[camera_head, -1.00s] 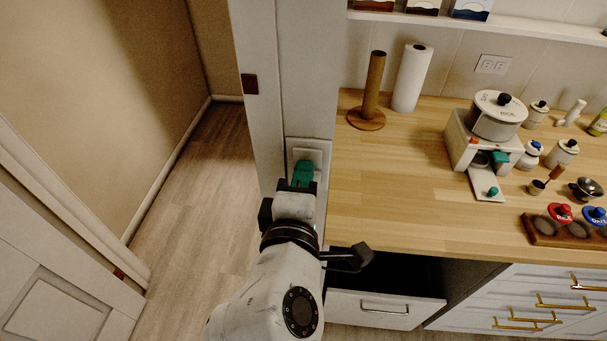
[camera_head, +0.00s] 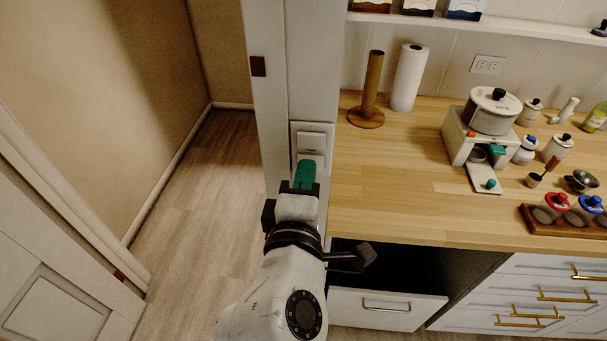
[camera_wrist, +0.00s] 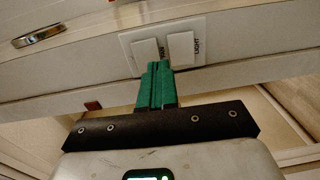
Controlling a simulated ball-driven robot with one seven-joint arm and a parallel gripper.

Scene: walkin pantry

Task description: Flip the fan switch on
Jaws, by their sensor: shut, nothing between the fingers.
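A white switch plate (camera_head: 297,131) is fixed to the white door post beside the counter. In the wrist view it carries two pale rockers side by side, the fan switch (camera_wrist: 145,51) on the left and the light switch (camera_wrist: 181,48) on the right, each with a printed label. My gripper (camera_head: 305,166) has green fingers shut together with nothing between them. Its tips (camera_wrist: 158,66) are at the lower edge of the fan switch, beside its label, and hide part of the plate. I cannot tell whether they touch it, or which way the rocker is tilted.
A wooden counter (camera_head: 400,185) stands right of the post, with a paper towel roll (camera_head: 409,77), a wooden holder (camera_head: 372,88) and a white appliance (camera_head: 465,146). An open drawer (camera_head: 385,308) juts out below. Floor (camera_head: 200,210) is clear on the left.

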